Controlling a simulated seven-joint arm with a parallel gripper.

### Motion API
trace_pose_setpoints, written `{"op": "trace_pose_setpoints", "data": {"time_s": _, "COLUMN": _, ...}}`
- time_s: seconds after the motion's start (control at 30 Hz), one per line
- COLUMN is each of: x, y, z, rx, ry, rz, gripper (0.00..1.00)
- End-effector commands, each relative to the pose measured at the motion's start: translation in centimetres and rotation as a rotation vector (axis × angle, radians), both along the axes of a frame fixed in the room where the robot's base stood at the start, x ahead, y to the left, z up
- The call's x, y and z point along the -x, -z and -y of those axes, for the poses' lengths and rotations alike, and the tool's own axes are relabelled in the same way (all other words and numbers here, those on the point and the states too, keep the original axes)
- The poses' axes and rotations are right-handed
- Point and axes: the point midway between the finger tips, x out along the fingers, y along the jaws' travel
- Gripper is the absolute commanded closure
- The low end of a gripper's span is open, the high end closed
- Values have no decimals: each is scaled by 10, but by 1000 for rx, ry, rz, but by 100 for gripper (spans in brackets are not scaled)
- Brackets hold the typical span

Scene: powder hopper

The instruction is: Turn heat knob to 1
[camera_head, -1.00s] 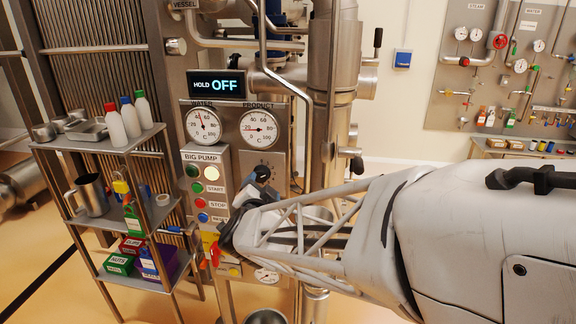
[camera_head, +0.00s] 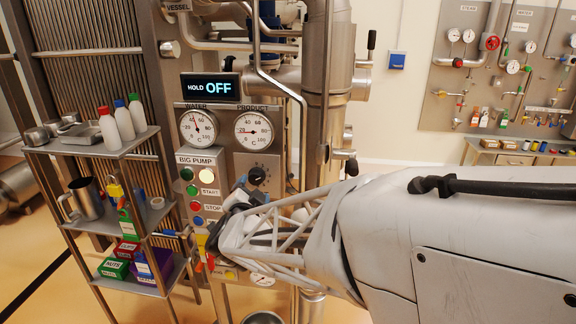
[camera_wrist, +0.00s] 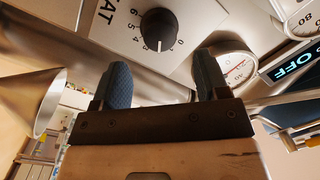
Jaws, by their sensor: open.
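The heat knob (camera_head: 257,175) is a round black knob on the grey panel below the PRODUCT gauge. In the wrist view the knob (camera_wrist: 158,30) sits at the top centre, with a white pointer line at its lower edge and a numbered scale around it. Part of the "HEAT" label shows at the upper left. My gripper (camera_wrist: 162,85) is open, its two blue pads apart and empty, a little short of the knob. In the head view my gripper (camera_head: 240,195) is just below the knob.
The WATER gauge (camera_head: 198,128) and PRODUCT gauge (camera_head: 253,131) are above, under a display (camera_head: 211,87) reading HOLD OFF. Pump buttons (camera_head: 190,190) line the panel's left. A shelf (camera_head: 105,148) with bottles stands left. A metal funnel (camera_wrist: 40,100) shows left in the wrist view.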

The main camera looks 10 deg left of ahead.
Motion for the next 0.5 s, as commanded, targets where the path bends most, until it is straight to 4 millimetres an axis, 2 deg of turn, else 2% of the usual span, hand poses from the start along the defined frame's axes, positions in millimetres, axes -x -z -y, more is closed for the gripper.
{"op": "trace_pose_setpoints", "data": {"time_s": 0.3, "x": -38, "y": 0, "z": -2, "rx": 1, "ry": 1, "rz": -1, "gripper": 32}}
{"op": "trace_pose_setpoints", "data": {"time_s": 0.5, "x": -53, "y": 1, "z": -3, "rx": 1, "ry": 1, "rz": 1, "gripper": 32}}
